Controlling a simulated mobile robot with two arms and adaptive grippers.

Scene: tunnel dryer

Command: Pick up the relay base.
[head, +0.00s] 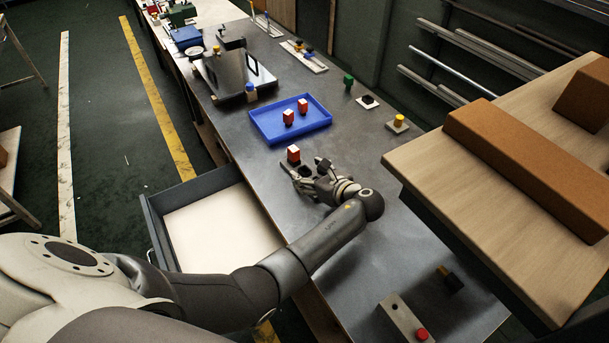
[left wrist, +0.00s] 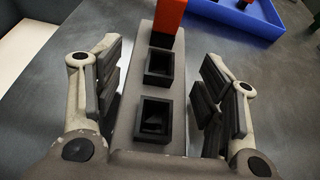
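A grey bar (left wrist: 142,95) carrying black open square sockets lies under my left gripper in the left wrist view; it looks like the relay base, though I cannot be sure which part has that name. The near socket (left wrist: 154,118) and the one beyond it (left wrist: 158,67) are empty. A red block (left wrist: 169,16) stands at the bar's far end; it also shows in the head view (head: 293,154). My left gripper (head: 308,173) is open, its fingers on either side of the bar with gaps showing. In the head view the hand hides most of the bar. My right gripper is not in view.
A blue tray (head: 262,128) with two red-and-white blocks lies beyond the hand. An open drawer (head: 158,212) juts out at the left. A wooden shelf (head: 430,170) with brown blocks overhangs at the right. A grey box with a red button (head: 421,334) sits at the near end.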

